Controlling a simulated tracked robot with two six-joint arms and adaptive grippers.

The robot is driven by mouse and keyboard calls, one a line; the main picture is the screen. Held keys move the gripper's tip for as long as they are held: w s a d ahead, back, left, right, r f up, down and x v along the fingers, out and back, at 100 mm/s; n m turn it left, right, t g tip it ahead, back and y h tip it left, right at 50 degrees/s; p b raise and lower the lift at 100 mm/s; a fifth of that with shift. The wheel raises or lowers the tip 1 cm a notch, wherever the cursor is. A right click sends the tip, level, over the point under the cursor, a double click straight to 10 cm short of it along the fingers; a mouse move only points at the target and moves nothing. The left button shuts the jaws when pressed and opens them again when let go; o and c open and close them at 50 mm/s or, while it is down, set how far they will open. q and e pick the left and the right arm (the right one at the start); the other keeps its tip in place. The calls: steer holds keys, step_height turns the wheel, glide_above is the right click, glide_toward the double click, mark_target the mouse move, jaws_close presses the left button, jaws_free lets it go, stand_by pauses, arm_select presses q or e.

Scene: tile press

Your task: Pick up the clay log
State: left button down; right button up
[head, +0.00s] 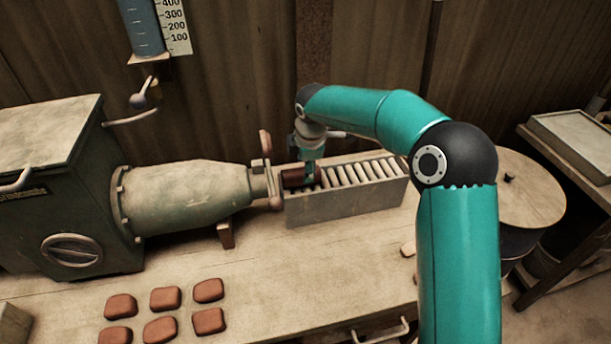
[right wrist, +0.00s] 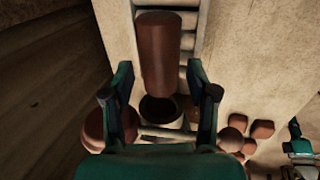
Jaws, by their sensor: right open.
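The clay log (head: 292,177) is a reddish-brown cylinder lying on the roller rack (head: 340,208), just right of the press nozzle. In the right wrist view the log (right wrist: 158,50) lies along the rollers, its near end around the fingertips. My right gripper (head: 309,170) is down over the rack at the log, partly hiding it. Its two fingers (right wrist: 160,78) are spread apart in the right wrist view and hold nothing. A small teal and dark part, apparently my left gripper (right wrist: 300,146), shows at that view's right edge; its jaws are unclear.
The green press (head: 185,195) stands left of the rack, with a handle by its nozzle. Several clay tiles (head: 165,298) lie on the front of the bench. A round-topped drum (head: 525,195) stands at the right. The bench in front of the rack is mostly clear.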

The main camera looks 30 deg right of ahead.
mark_target(301, 176)
steer(key=x, duration=0.5)
steer(key=shift+a+p, duration=0.2)
steer(key=shift+p, duration=0.1)
jaws_close()
